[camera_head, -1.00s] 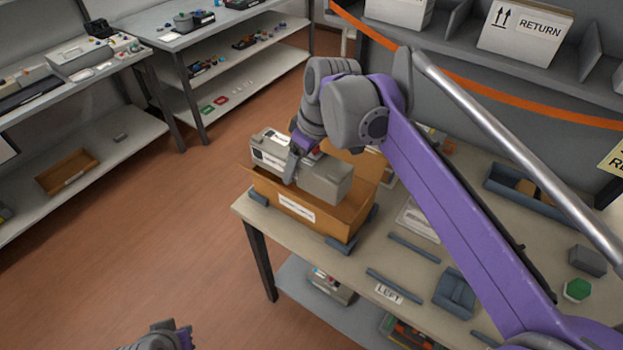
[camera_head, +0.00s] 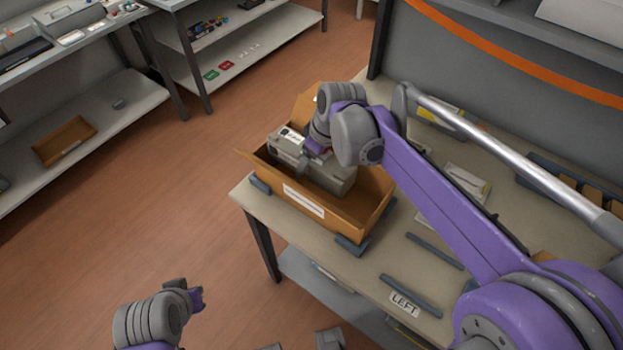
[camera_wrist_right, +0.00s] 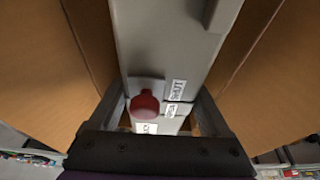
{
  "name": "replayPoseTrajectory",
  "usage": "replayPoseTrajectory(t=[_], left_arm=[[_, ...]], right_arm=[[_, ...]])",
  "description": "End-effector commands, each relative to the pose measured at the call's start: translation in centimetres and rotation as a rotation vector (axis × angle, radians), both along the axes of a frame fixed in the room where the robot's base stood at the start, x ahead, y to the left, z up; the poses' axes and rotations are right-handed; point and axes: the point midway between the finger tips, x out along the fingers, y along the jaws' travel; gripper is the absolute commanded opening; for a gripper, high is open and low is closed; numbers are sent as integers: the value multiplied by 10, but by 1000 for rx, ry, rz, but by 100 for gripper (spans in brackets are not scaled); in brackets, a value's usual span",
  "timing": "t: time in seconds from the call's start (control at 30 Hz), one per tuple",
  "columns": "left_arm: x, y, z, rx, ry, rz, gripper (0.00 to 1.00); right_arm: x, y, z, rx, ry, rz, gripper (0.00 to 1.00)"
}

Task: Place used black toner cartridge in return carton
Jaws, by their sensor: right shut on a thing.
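The grey toner cartridge (camera_head: 335,178) is inside the open brown return carton (camera_head: 348,220), its top showing near the rim. My right gripper (camera_head: 312,155) reaches down from above and is shut on the cartridge. In the right wrist view the cartridge (camera_wrist_right: 165,45) lies between the fingers of the right gripper (camera_wrist_right: 160,112), with a red round knob and white labels on it. Carton walls (camera_wrist_right: 50,60) rise on both sides. The cartridge's underside and the carton floor are hidden. My left gripper (camera_head: 196,298) is low at the left, away from the table; its jaws are unclear.
The carton stands at the left end of the beige table (camera_head: 385,262), among dark corner stops (camera_head: 352,246). A "LEFT" label (camera_head: 404,303) and dark strips lie to the right. A compartmented tray (camera_head: 570,180) is farther right. Shelves (camera_head: 110,100) stand across open floor.

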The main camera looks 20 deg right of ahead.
Motion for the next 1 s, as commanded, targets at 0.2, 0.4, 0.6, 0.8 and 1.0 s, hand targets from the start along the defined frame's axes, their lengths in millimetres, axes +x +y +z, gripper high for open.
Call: replayPoseTrajectory(t=[0.2,0.4,0.6,0.8,1.0], left_arm=[[-1,0,-4,0,1,0,0],[-1,0,-7,0,2,0,0],[-1,0,-10,0,3,0,0],[-1,0,-9,0,3,0,0],[-2,0,-12,0,4,0,0]], right_arm=[[0,0,-34,0,0,0,0],[0,0,-55,0,0,0,0],[0,0,-77,0,0,0,0],[0,0,-77,0,0,0,0],[0,0,-81,0,0,0,85]])
